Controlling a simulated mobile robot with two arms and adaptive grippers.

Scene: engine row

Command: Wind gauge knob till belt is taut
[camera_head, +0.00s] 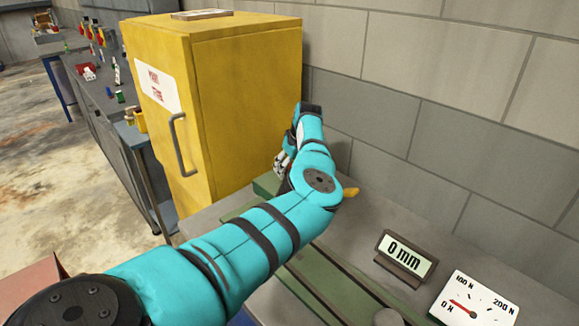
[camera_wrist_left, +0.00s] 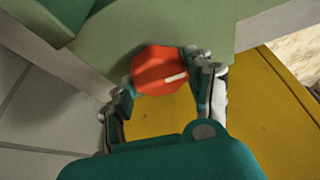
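In the left wrist view the red-orange gauge knob (camera_wrist_left: 160,70) with a white mark sits on a pale green face. My left gripper (camera_wrist_left: 163,73) has a finger on either side of it, both appearing to touch its edges. In the head view my left gripper (camera_head: 284,160) is at the far end of the bench, mostly behind my arm, and the knob is hidden. A digital display (camera_head: 406,255) reads "0 mm". A white force dial (camera_head: 474,301) has its red needle near 0 N. I cannot make out a belt. My right gripper is out of view.
A yellow cabinet (camera_head: 220,95) stands close beyond the arm. A block wall (camera_head: 450,80) runs along the right. Green rails (camera_head: 330,285) lie along the grey bench under my arm. A workbench with small items (camera_head: 95,85) is at the left, beside open floor.

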